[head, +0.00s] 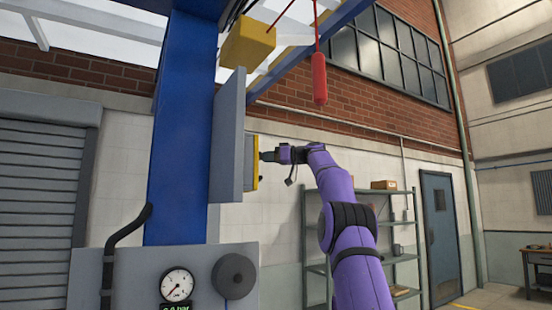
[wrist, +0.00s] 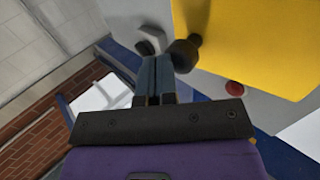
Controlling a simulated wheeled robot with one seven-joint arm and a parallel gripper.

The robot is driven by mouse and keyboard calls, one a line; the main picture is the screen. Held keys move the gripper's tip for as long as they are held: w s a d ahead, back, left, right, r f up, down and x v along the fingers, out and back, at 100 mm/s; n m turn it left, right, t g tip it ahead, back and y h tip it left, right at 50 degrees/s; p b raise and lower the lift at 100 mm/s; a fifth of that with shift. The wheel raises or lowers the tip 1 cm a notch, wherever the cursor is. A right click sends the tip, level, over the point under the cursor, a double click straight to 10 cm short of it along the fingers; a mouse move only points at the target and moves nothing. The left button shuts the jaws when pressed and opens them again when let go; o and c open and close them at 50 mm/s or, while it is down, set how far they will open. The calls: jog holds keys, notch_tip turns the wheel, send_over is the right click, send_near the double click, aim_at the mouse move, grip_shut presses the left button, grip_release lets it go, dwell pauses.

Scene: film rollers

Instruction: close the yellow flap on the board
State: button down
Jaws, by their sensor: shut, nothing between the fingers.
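The grey board (head: 227,150) hangs on the blue post, seen nearly edge-on in the head view. The yellow flap (head: 255,164) shows as a thin strip on a grey box on the board's right side. In the wrist view the flap (wrist: 265,45) is a large yellow plate at the upper right, with a dark knob (wrist: 186,52) at its left edge. How far the flap stands open is hard to tell. My gripper (head: 265,156) is shut and empty, close to the flap's face. In the wrist view its fingertips (wrist: 157,62) are just left of the knob; contact is unclear.
A yellow box (head: 248,42) and a red hanging handle (head: 319,79) are above. A grey cabinet with a gauge (head: 177,284) and a black round knob (head: 234,276) stands below the board. Shelves (head: 400,245) stand behind my arm.

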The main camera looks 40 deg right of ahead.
jog(key=shift+w+a, duration=0.9)
jog(key=v, duration=1.1)
